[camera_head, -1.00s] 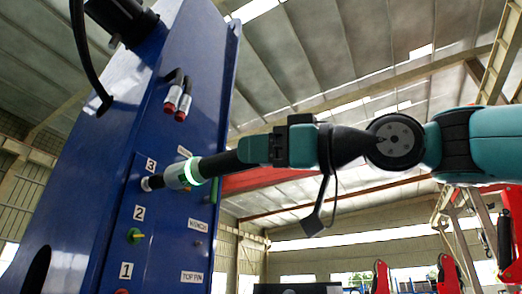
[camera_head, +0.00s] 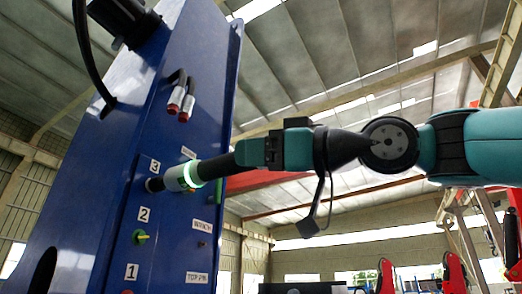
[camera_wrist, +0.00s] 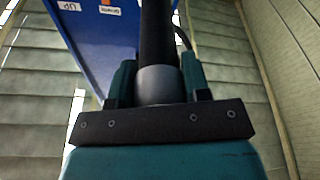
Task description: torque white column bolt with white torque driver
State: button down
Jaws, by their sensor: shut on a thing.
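The white torque driver (camera_head: 174,179) has a white body, a glowing green ring, a dark nose and a long black handle. My gripper (camera_head: 285,148) is shut on its handle end, and the black handle (camera_wrist: 158,45) also runs away from the jaws in the wrist view. The driver lies nearly level, nose to the left, at the blue column (camera_head: 75,195) just below the label 3. The nose is at or very near the panel; contact is unclear. The bolt itself is hidden behind the nose.
Below the driver, a green-and-yellow knob (camera_head: 141,237) sits beside label 2. Two red-ended plugs (camera_head: 181,103) hang above it. A black cable (camera_head: 80,45) loops at upper left. Red equipment (camera_head: 452,272) stands at lower right. Space around my arm is open.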

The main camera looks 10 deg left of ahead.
jog(key=shift+w+a+r+b, duration=0.1)
jog(key=shift+w+a+b, duration=0.05)
jog(key=shift+a+b, duration=0.3)
dwell(4.0)
dwell(0.4)
